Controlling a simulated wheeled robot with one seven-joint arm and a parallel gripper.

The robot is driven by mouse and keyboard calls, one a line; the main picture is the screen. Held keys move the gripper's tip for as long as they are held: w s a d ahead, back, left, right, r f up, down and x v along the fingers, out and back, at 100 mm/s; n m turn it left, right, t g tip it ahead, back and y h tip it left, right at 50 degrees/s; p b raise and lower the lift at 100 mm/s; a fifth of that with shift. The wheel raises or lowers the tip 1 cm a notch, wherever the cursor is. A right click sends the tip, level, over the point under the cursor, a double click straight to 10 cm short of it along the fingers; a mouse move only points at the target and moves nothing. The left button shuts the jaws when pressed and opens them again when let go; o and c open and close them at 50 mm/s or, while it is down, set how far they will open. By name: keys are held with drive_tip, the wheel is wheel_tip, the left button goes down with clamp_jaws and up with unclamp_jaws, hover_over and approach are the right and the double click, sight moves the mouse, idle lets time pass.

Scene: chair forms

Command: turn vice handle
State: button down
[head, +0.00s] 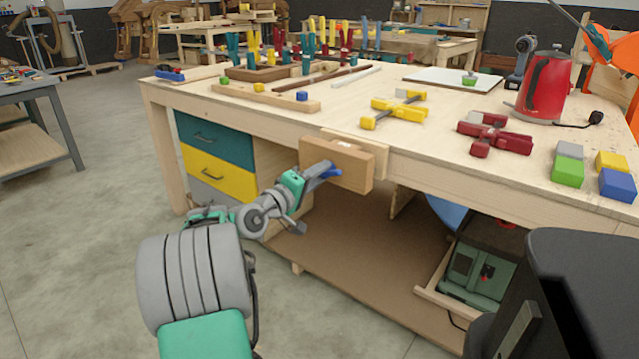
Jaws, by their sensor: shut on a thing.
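A wooden vice (352,167) is mounted on the front edge of the workbench (445,150). It has a thick front jaw of brown wood and a paler block behind it. My arm reaches in from the lower left, and my gripper (328,172) is at the front face of the vice, near its left half. My gripper is shut on the vice handle, which is mostly hidden behind the fingers at this distance. I cannot tell the handle's exact angle.
Yellow clamps (395,108), red clamps (494,133), coloured blocks (568,172) and a red kettle (545,85) stand on the benchtop. Drawers (215,160) are left below the top. A green machine (478,280) sits under the bench at right. Floor at left is clear.

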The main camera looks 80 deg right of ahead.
drive_tip(key=m+b, duration=0.2)
drive_tip(key=m, duration=0.1)
drive_tip(key=m+b, duration=0.2)
drive_tip(key=b, duration=0.1)
drive_tip(key=m+b, duration=0.2)
drive_tip(key=m, duration=0.1)
drive_tip(key=shift+f+m+b, duration=0.3)
drive_tip(key=shift+f, duration=0.05)
drive_tip(key=c, duration=1.4)
unclamp_jaws()
drive_tip(key=shift+r, duration=0.1)
drive_tip(key=o, duration=0.5)
drive_tip(key=shift+r, duration=0.2)
drive_tip(key=shift+a, duration=0.1)
drive_tip(key=p+v, duration=0.1)
drive_tip(key=v, duration=0.6)
drive_tip(key=shift+w+a+p, duration=0.15)
drive_tip(key=shift+a+p, duration=0.2)
drive_tip(key=shift+p, duration=0.05)
